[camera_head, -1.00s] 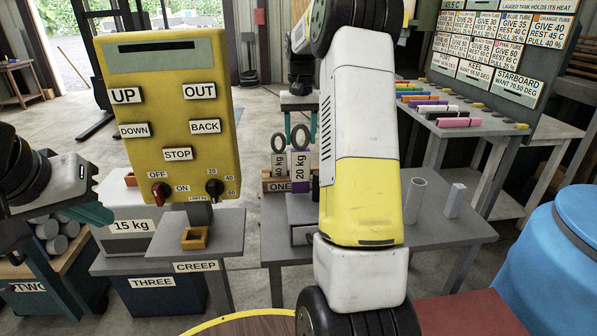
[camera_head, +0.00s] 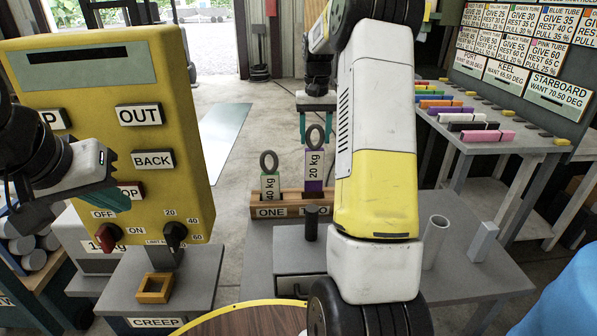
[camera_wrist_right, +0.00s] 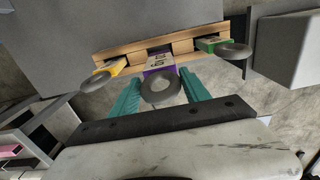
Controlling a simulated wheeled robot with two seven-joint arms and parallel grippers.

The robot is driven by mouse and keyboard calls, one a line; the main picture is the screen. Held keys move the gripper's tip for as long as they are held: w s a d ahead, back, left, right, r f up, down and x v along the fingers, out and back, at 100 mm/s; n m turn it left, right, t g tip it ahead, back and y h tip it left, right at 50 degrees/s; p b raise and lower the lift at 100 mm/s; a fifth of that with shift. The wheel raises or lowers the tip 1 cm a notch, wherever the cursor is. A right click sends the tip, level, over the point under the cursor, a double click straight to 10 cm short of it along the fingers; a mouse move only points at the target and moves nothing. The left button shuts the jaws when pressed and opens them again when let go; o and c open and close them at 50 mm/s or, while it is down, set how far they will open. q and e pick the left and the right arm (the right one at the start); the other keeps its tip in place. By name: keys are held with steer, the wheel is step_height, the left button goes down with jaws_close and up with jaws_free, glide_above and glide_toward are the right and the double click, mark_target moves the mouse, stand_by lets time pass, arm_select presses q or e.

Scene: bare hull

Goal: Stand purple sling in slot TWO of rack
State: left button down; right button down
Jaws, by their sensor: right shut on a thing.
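The purple sling (camera_head: 313,170), a tagged strip marked 20 kg with a grey ring, is upright at slot TWO of the wooden rack (camera_head: 291,204). It stands higher than the green sling (camera_head: 270,186) in slot ONE. I cannot tell if its foot is inside the slot. My right gripper (camera_head: 317,127) is shut on the purple sling near its ring; the wrist view shows teal fingers (camera_wrist_right: 160,92) on either side. A yellow sling (camera_wrist_right: 108,71) stands in the rack's other end slot.
A dark cylinder (camera_head: 311,223) stands in front of the rack by label TWO. A grey tube (camera_head: 434,241) and a pale block (camera_head: 482,242) stand on the grey table to the right. My right arm hides the rack's right end in the head view.

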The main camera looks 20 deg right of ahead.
mark_target(314, 159)
step_height(314, 159, down, 8)
steer(key=shift+r, duration=0.2)
stand_by(0.3)
steer(key=c, duration=0.5)
jaws_free()
steer(key=shift+f, duration=0.15)
